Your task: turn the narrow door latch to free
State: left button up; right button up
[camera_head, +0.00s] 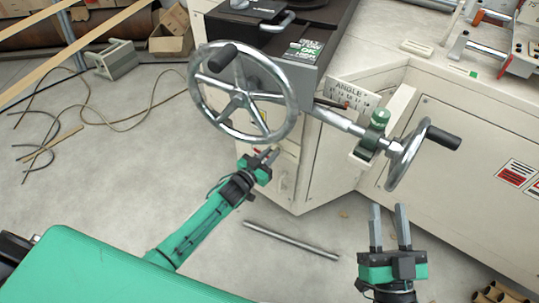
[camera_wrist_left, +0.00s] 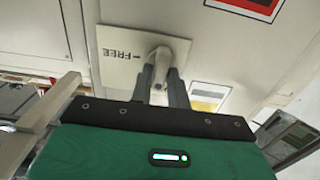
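The narrow door latch (camera_wrist_left: 163,57) is a grey handle on a pale plate (camera_wrist_left: 120,52) marked "FREE" with a small arrow or dash, in the left wrist view. My left gripper (camera_head: 268,155) is at the narrow door face below the large handwheel. In the left wrist view its two dark fingers (camera_wrist_left: 161,88) stand close on either side of the latch handle, with the handle filling the gap. The latch is hidden or too small to make out in the head view. My right gripper (camera_head: 389,210) is open and empty, below the small handwheel.
A large handwheel (camera_head: 204,106) overhangs my left gripper. A smaller handwheel (camera_head: 397,176) on a shaft is above my right gripper. A metal rod (camera_head: 290,240) lies on the floor between the grippers. A cardboard box (camera_head: 170,42) and loose cables (camera_head: 103,121) are at the left.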

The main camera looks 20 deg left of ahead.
pick_arm(q)
grip_shut()
pick_arm(e)
jog(key=shift+f, duration=0.15)
pick_arm(q)
jog(key=shift+m, duration=0.4)
pick_arm(e)
notch_tip(320, 180, down, 7)
jog(key=s+a+g+p, duration=0.1)
jog(key=a+g+p, duration=0.1)
jog(key=g, duration=0.2)
pick_arm(q)
jog(key=shift+s+d+f+m+b, duration=0.1)
jog(key=shift+m+b, duration=0.25)
jog(key=shift+m, duration=2.55)
jog(key=shift+d+f+m+b, duration=0.1)
jog(key=shift+m+b, duration=0.25)
jog(key=shift+m, duration=2.55)
jog(key=shift+s+f+m+b, duration=0.1)
jog(key=shift+m+b, duration=0.25)
jog(key=shift+m, duration=2.55)
pick_arm(e)
notch_tip(320, 180, up, 8)
jog(key=w+d+t, duration=0.1)
jog(key=d+t, duration=0.1)
jog(key=t, duration=0.2)
jog(key=shift+f, duration=0.2)
